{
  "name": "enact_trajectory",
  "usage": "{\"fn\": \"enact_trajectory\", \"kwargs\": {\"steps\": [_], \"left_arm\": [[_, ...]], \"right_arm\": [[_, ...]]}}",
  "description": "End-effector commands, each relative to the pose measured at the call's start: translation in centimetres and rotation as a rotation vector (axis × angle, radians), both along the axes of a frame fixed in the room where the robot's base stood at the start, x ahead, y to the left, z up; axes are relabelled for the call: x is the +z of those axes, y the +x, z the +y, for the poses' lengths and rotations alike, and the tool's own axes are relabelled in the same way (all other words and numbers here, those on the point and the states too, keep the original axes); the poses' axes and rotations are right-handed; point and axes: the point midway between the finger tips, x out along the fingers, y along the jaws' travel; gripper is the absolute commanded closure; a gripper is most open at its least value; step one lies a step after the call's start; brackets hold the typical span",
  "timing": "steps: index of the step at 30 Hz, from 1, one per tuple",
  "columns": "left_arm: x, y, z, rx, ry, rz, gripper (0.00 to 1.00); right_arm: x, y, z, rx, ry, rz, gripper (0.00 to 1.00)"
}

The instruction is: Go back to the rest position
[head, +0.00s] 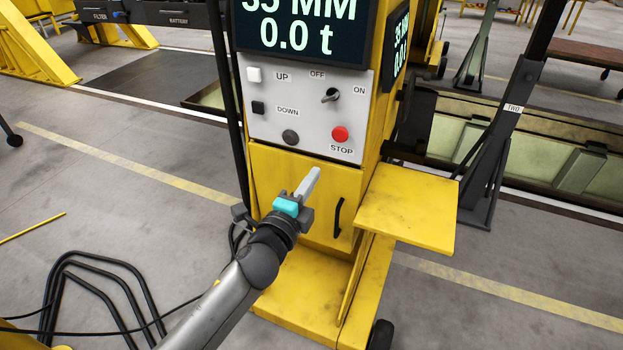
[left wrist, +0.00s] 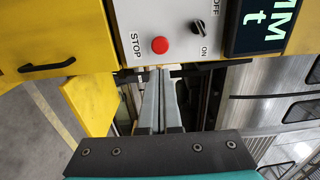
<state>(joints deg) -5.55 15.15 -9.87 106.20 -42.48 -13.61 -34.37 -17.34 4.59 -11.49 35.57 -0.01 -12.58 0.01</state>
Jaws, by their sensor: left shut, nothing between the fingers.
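My left gripper (head: 312,178) is in front of the yellow lifting column (head: 300,185), below its grey control panel (head: 262,92). Its pale fingers are shut with nothing between them, and they also show in the left wrist view (left wrist: 161,105). The panel has a white UP button (head: 254,75), a black DOWN button (head: 258,108), an OFF/ON switch (head: 331,95) and a red STOP button (head: 340,134). The switch lever and the red button show in the left wrist view too. The display (head: 305,30) reads 35 MM and 0.0 t. My right gripper is not in view.
A yellow shelf (head: 410,205) sticks out at the column's right side. A black door handle (head: 337,217) is beside my gripper. A dark stand (head: 490,150) is at the right. Open grey floor (head: 130,200) lies at the left.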

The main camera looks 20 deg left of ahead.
Motion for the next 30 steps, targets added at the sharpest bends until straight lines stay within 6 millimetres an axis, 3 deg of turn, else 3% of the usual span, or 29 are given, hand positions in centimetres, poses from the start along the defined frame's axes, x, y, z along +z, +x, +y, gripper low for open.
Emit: {"fn": "enact_trajectory", "kwargs": {"steps": [11, 14, 17, 23, 26, 30], "left_arm": [[-0.2, 0.0, 0.0, 0.001, -0.003, 0.003, 1.0], [-2.3, -0.1, 0.2, 0.006, -0.031, 0.042, 1.0], [-7.2, -0.7, 0.5, 0.022, -0.103, 0.136, 1.0], [-21.8, -4.7, 1.2, 0.11, -0.335, 0.418, 1.0], [-28.7, -8.1, 1.4, 0.179, -0.456, 0.557, 1.0], [-37.6, -14.2, 1.5, 0.302, -0.617, 0.741, 1.0]], "right_arm": [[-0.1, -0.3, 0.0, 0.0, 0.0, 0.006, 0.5], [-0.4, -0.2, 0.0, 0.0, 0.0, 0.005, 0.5], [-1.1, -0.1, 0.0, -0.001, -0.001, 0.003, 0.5], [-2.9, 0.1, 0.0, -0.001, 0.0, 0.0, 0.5], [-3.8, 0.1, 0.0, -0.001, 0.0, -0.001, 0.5], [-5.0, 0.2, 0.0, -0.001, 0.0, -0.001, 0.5]]}}
